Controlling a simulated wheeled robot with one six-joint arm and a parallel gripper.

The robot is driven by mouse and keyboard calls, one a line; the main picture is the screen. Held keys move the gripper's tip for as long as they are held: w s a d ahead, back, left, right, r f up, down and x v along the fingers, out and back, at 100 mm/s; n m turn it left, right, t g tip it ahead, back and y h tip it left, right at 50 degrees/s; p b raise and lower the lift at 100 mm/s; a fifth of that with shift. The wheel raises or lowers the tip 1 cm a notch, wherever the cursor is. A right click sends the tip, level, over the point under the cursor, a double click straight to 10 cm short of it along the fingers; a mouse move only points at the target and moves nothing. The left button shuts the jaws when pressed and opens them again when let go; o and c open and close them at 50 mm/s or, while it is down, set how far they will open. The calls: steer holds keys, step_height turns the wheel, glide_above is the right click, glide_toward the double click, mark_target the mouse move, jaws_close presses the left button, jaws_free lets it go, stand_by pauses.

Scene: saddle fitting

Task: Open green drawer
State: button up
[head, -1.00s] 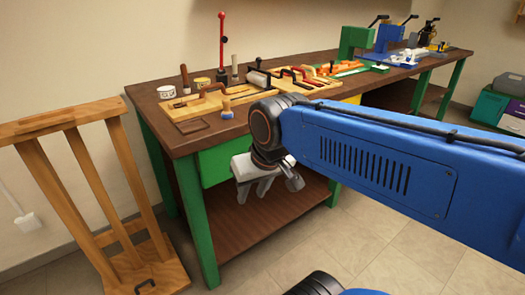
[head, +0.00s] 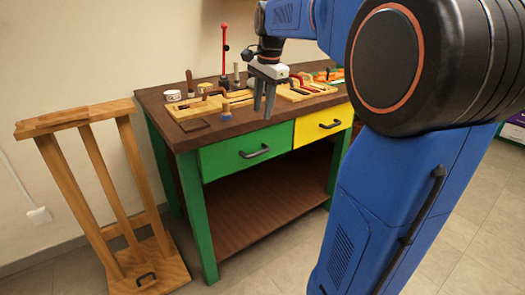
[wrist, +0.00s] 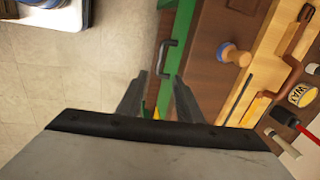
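The green drawer (head: 225,158) is shut under the left front of the workbench, with a dark bar handle (head: 255,151) on its face. In the wrist view the handle (wrist: 163,58) shows beyond and between my fingers, beside the green front edge. My gripper (head: 264,110) points down near the bench's front edge, above the drawer handle. It is open and empty. In the wrist view its two fingers (wrist: 160,88) stand apart, not touching the handle.
A yellow drawer (head: 312,130) is to the right of the green one. Tools lie on the benchtop, including a blue-headed wooden brush (wrist: 232,54) and a wax tin (wrist: 301,95). A wooden stand (head: 150,272) is at the left. Floor (wrist: 80,85) in front is clear.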

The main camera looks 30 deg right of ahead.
mark_target(258, 152)
steer(key=w+f, duration=0.1)
steer(key=f, duration=0.4)
steer(key=w+f, duration=0.1)
steer(key=f, duration=0.5)
steer(key=w+f, duration=0.1)
steer(key=f, duration=0.5)
steer(key=shift+w+d, duration=0.25)
jaws_close()
